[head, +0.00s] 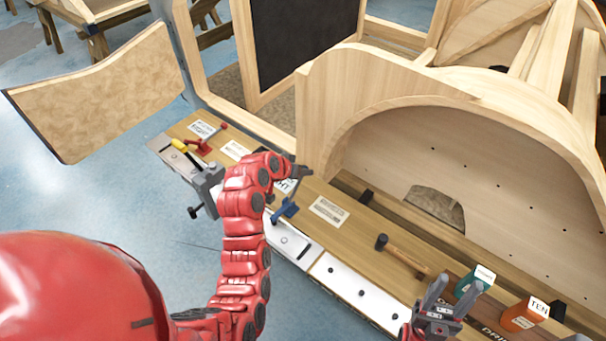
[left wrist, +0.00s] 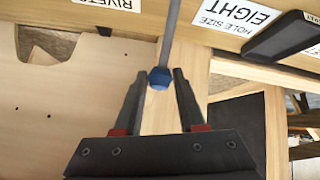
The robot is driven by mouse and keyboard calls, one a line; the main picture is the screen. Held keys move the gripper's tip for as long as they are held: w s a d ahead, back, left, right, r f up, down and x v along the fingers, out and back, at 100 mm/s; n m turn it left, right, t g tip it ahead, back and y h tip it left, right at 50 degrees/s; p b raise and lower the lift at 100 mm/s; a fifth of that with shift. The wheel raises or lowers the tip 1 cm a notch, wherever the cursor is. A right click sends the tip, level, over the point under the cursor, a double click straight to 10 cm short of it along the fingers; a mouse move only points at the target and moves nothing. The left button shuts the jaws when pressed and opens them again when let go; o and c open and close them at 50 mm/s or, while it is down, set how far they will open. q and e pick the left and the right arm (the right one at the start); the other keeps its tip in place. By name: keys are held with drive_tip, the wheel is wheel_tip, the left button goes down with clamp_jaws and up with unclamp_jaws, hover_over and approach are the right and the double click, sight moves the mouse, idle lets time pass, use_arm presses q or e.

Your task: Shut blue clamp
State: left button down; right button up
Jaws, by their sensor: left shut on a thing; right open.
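The blue clamp (head: 286,210) is mounted at the edge of the wooden workbench, just right of my left arm in the head view. My left gripper (head: 303,172) is above it, partly hidden by my wrist. In the left wrist view, the blue handle end (left wrist: 160,78) sits between the fingertips of my left gripper (left wrist: 160,90), which is shut on it. A grey rod runs up from this handle end. My right gripper (head: 455,292) is open and empty at the lower right, over the bench.
A hammer (head: 402,256), a green box (head: 474,281) and an orange box (head: 524,314) are on the bench. A grey vise (head: 208,186) and a red clamp (head: 203,143) stand further left. A curved wooden bodyframe (head: 400,115) rises behind.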

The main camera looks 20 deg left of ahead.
idle(0.4)
use_arm(q)
drive_tip(key=c, duration=0.5)
unclamp_jaws()
drive_tip(key=p+v, duration=0.5)
drive_tip(key=v, duration=1.2)
drive_tip(key=shift+s+a+p, duration=0.1)
drive_tip(key=shift+s+p, duration=0.2)
drive_tip(key=shift+p, duration=0.05)
